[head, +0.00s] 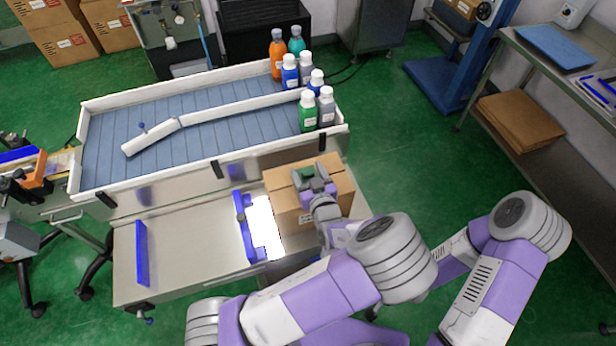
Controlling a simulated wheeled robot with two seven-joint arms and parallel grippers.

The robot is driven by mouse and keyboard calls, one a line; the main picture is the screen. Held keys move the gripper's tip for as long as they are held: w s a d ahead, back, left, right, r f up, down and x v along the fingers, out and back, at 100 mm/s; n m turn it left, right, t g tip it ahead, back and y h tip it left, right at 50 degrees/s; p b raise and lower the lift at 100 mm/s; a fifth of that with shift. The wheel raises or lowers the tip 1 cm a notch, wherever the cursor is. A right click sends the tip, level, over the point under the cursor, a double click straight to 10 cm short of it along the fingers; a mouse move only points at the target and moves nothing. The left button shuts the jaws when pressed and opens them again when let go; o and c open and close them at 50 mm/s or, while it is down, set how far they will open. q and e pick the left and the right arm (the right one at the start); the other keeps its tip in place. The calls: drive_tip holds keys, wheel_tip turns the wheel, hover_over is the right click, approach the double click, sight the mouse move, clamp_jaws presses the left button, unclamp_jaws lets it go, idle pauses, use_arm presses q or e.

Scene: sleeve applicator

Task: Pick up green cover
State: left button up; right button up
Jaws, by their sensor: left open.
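My left gripper (312,175) is open above the top of a cardboard box (341,184) on the steel bench. A small green patch (307,172) shows between its fingers; it may be the green cover, but the fingers hide most of it and I cannot tell whether they touch it. A green bottle (307,114) with a white cap stands upright at the right end of the conveyor, beyond the box. My right arm is at the lower right; its gripper is out of view.
The conveyor (215,112) has white side walls and a white guide rail (210,119). Grey, blue, orange and teal bottles crowd its right end. Blue brackets (243,226) and a bright white panel (264,228) sit left of the box. A steel shelf stands at the right.

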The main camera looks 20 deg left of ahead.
use_arm(q)
drive_tip(key=c, duration=0.7)
drive_tip(key=shift+r, duration=0.1)
drive_tip(key=shift+c, duration=0.2)
